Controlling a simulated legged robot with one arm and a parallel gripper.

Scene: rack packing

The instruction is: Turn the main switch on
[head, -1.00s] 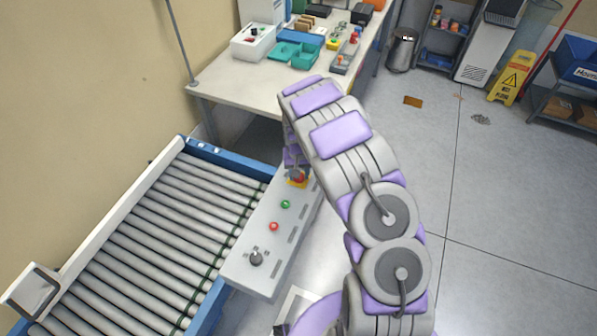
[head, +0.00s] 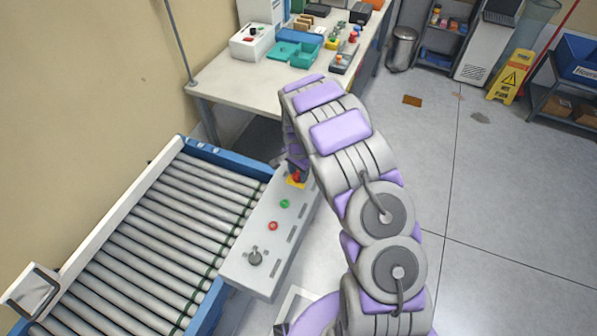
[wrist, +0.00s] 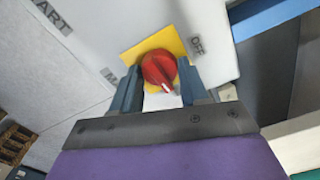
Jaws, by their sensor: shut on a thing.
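The main switch is a red rotary knob (wrist: 158,68) on a yellow plate (wrist: 134,52), with an OFF label to its upper right in the wrist view. The knob's pale pointer mark faces the lower part of that view, toward my gripper's palm. Another label to the left is partly hidden by a finger. My gripper (wrist: 159,75) is shut on the knob, one blue-grey finger on each side. In the head view the red knob (head: 297,178) sits at the far end of the grey control panel (head: 250,228), partly covered by my gripper.
The panel also carries a green button (head: 284,204), a red button (head: 273,226) and a black selector (head: 255,258). A roller conveyor (head: 165,225) runs along its left. A workbench (head: 235,92) with bins stands beyond. Open floor lies to the right.

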